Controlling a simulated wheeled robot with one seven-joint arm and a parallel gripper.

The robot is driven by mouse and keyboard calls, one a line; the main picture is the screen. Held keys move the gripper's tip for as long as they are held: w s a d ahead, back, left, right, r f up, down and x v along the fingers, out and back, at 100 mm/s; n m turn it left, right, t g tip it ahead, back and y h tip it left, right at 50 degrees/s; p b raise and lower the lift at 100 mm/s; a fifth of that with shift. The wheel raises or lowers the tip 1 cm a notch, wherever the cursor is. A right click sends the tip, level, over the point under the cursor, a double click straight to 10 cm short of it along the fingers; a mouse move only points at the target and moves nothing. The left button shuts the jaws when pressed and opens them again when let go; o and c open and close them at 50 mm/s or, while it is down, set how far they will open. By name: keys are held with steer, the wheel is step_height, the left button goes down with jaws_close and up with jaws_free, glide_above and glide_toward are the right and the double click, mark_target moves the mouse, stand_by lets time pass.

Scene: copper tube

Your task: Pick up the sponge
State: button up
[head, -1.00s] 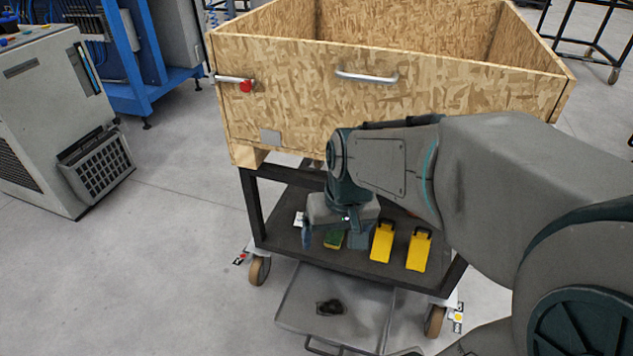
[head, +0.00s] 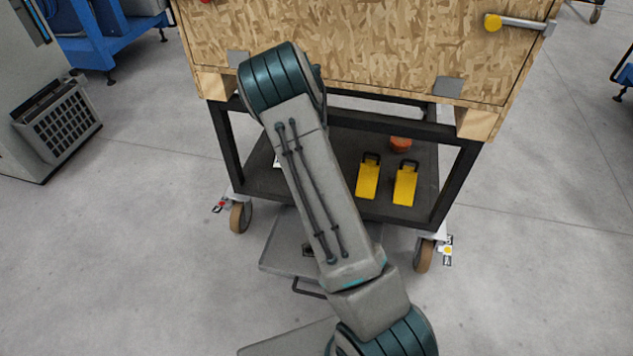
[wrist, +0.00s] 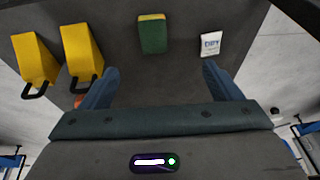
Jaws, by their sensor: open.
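The sponge (wrist: 152,34), green with a yellow edge, lies on the dark lower shelf (wrist: 185,75) in the wrist view. My gripper (wrist: 168,75) is open, with its two blue-grey fingers spread apart. The sponge shows beyond the fingertips, between their lines and a little left of the middle. Nothing is between the fingers. In the head view my arm covers the sponge and the gripper.
Two yellow wedge-shaped blocks with black handles stand on the shelf, the left one (head: 368,178) and the right one (head: 405,185). An orange object (head: 401,144) sits behind them. A white printed packet (wrist: 211,44) lies right of the sponge. The wooden crate (head: 380,50) is above the shelf.

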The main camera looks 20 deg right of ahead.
steer(key=shift+h, duration=0.7)
steer(key=b+x, duration=0.1)
steer(key=x, duration=0.4)
steer(key=b+x, duration=0.2)
steer(key=x, duration=0.4)
steer(key=w+b+x, duration=0.1)
steer(key=x, duration=0.5)
steer(key=shift+w, duration=0.15)
steer(key=shift+b+x, duration=1.6)
steer(key=shift+x, duration=1.05)
steer(key=shift+d+f+b, duration=0.2)
steer(key=shift+d+b, duration=0.05)
steer(key=shift+b, duration=0.1)
steer(key=c, duration=1.1)
